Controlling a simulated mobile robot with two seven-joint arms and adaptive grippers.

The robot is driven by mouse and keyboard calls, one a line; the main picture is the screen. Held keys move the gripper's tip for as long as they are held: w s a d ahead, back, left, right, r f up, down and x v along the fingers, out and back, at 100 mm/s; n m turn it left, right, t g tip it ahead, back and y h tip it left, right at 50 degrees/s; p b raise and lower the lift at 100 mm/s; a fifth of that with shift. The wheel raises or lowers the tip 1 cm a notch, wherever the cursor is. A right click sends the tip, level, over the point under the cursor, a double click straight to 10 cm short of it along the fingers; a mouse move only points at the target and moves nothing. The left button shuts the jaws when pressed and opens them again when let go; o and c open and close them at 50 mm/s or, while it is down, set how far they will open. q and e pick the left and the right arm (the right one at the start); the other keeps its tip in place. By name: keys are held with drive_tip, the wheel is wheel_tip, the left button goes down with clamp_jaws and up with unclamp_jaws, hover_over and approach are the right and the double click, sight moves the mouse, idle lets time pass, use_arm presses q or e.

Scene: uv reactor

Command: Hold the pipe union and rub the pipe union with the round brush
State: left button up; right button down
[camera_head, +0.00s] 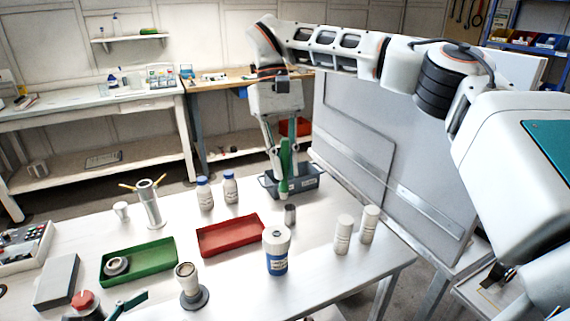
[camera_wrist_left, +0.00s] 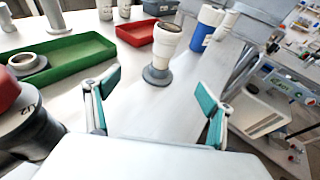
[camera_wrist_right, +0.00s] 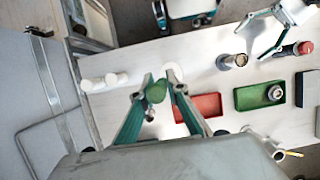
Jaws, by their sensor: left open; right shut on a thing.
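A grey, ring-like metal fitting, which looks like the pipe union (camera_head: 117,266), lies in the green tray (camera_head: 163,254); it also shows in the left wrist view (camera_wrist_left: 24,62) and right wrist view (camera_wrist_right: 275,92). My right gripper (camera_head: 284,160) is shut on a green upright handle, apparently the round brush (camera_head: 285,178), at the dark grey bin (camera_head: 313,187). Its lower end shows against the bin; I cannot tell whether it is inside. The bristles are not clear. My left gripper (camera_wrist_left: 160,84) is open and empty, to the right of the green tray in its wrist view.
A cup-like piece on a grey base (camera_head: 193,299) stands ahead of my left gripper. A red-topped dark piece (camera_head: 82,299) is close beside it. The red tray (camera_head: 229,236), a blue-and-white jar (camera_head: 277,252) and white bottles (camera_head: 343,235) stand between the arms. A grey panel rises at right.

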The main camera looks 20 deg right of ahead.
sight(187, 294)
use_arm(q)
drive_tip(key=shift+b+x, duration=0.4)
drive_tip(key=shift+x, duration=3.8)
drive_tip(key=c, duration=1.9)
